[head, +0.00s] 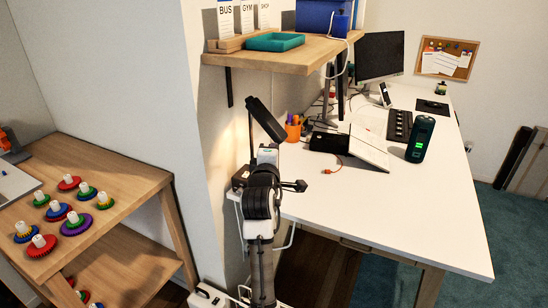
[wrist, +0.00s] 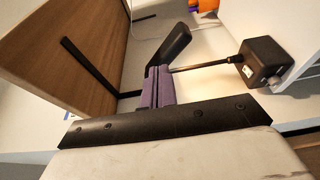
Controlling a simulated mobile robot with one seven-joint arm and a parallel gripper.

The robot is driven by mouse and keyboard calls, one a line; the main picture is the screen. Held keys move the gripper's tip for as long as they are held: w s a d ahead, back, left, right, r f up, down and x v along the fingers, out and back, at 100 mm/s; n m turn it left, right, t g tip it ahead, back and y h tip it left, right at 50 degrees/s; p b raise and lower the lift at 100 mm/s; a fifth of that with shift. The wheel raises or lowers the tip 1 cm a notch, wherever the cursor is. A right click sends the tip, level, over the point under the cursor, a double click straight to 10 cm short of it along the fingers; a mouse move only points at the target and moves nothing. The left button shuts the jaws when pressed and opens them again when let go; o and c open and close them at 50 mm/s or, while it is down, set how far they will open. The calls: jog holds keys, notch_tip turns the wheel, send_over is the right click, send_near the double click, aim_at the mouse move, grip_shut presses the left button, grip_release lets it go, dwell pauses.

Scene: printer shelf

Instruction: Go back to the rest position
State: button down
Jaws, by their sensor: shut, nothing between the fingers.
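My gripper (wrist: 161,74) shows in the wrist view with its two purple fingers pressed together and nothing between them. Behind the fingertips are a black lamp (wrist: 173,46) and a dark box on a rod (wrist: 259,62). I cannot tell how close the fingers are to either. In the head view my arm stands upright at the near left end of the white desk (head: 390,205), beside the wall corner. The fingers cannot be made out there. The lamp's dark head (head: 265,119) rises just above my arm's upper end.
A wooden wall shelf (head: 285,57) with a teal tray (head: 275,41) hangs above the lamp. An orange pen cup (head: 293,132), a notebook (head: 357,147) and a dark green cylinder (head: 420,139) stand or lie on the desk. A wooden rack (head: 112,215) with coloured gears is left.

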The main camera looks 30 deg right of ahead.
jog(key=shift+s, duration=0.4)
